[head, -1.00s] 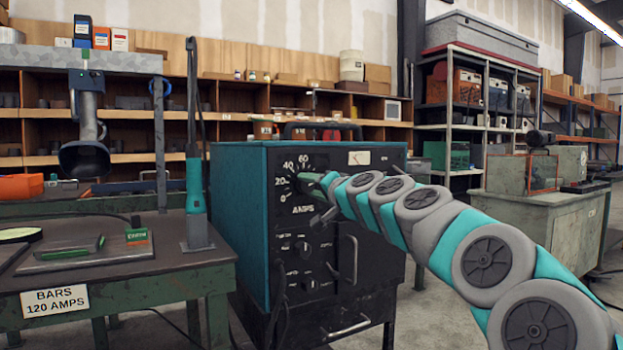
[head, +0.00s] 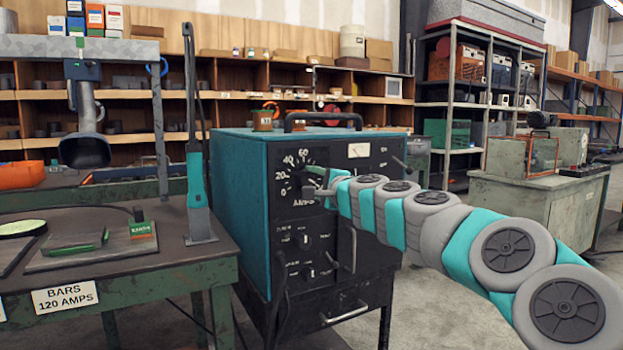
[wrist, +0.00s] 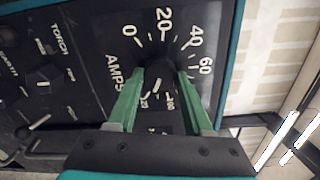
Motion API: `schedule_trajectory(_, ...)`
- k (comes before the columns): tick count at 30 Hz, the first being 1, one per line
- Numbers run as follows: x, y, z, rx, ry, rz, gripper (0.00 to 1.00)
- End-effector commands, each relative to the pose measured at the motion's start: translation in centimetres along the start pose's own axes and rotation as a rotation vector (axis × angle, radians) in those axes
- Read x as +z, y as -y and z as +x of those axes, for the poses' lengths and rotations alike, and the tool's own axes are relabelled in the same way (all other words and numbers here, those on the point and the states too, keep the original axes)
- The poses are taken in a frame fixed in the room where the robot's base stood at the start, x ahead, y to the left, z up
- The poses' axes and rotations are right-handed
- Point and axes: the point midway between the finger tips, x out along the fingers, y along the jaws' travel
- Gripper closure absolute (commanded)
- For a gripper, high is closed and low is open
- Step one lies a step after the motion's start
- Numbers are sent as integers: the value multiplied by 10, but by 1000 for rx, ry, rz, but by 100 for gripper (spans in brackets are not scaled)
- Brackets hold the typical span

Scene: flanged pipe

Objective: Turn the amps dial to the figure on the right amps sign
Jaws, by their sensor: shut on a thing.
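The welder (head: 240,215) is a teal box with a black front panel. Its amps dial (wrist: 160,68) is a dark round knob with white figures 0, 20, 40 and 60 readable around it, and more figures partly hidden by my fingers. My gripper (wrist: 160,76) has one green finger on each side of the knob and is shut on it. In the head view, my gripper (head: 313,190) reaches the dial from the right and covers part of it. A white sign (head: 65,297) on the bench's front edge reads "BARS 120 AMPS".
The green bench (head: 130,275) stands left of the welder, with a plate and a torch-like tool (head: 196,190) on it. Smaller knobs (head: 304,240) and a handle sit below the dial. Another white sign (head: 2,309) is cut off at the left edge.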

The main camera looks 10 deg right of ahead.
Motion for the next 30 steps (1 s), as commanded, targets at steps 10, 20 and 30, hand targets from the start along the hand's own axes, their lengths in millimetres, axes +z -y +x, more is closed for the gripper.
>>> schedule_trajectory(10, 0, -2, 0, 2, -1, 84, 100)
schedule_trajectory(20, 0, -2, 0, 2, -1, 91, 100)
schedule_trajectory(30, 0, -1, 0, 1, -1, 89, 20)
